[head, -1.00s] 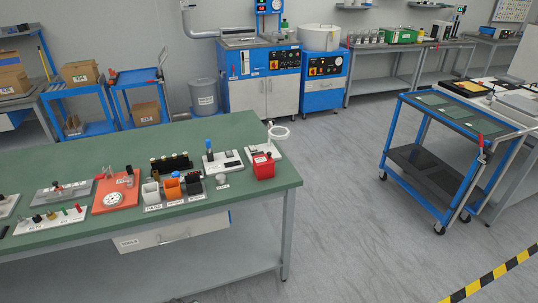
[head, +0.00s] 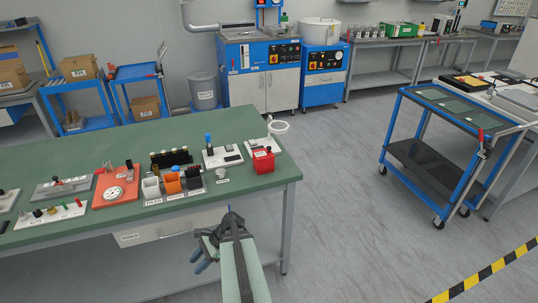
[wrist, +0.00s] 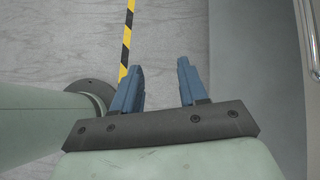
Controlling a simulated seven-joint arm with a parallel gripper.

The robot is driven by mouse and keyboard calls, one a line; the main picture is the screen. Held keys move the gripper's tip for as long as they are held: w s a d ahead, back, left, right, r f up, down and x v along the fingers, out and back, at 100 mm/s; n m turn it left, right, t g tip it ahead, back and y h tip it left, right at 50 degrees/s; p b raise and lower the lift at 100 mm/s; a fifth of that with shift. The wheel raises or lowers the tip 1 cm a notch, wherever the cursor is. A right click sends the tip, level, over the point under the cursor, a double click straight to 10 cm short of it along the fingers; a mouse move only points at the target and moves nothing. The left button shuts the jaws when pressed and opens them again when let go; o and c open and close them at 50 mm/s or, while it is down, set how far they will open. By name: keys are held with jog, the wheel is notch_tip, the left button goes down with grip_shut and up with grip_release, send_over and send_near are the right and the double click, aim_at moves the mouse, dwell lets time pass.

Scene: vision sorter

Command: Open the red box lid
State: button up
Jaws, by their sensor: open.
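The red box (head: 263,161) stands on the green table near its right end, with a pale label on its front and a small dark knob on top. Its lid appears closed. My gripper (head: 203,249) is low in front of the table, below and left of the red box and well apart from it. The wrist view shows my gripper (wrist: 157,86) with its two blue fingers spread and nothing between them. The red box does not show in the wrist view.
The green table (head: 110,150) also holds a row of small bins (head: 172,184), an orange plate (head: 115,188) and a white device (head: 222,156). A drawer (head: 165,228) hangs under its front edge. A blue cart (head: 440,150) stands right, with clear floor between.

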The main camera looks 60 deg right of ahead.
jog(key=s+d+r+m+t+h, duration=0.1)
jog(key=d+r+m+t, duration=0.1)
jog(key=d+r+m, duration=0.3)
jog(key=s+d+r+t, duration=0.2)
jog(key=d+r, duration=0.1)
jog(key=d, duration=0.3)
jog(key=m+t+h, duration=0.6)
jog(key=t+h, duration=0.1)
jog(key=t, duration=0.1)
send_near(269, 147)
jog(key=w, duration=1)
jog(key=shift+d+f, duration=0.2)
jog(key=shift+f, duration=0.2)
jog(key=shift+c, duration=0.2)
grip_shut()
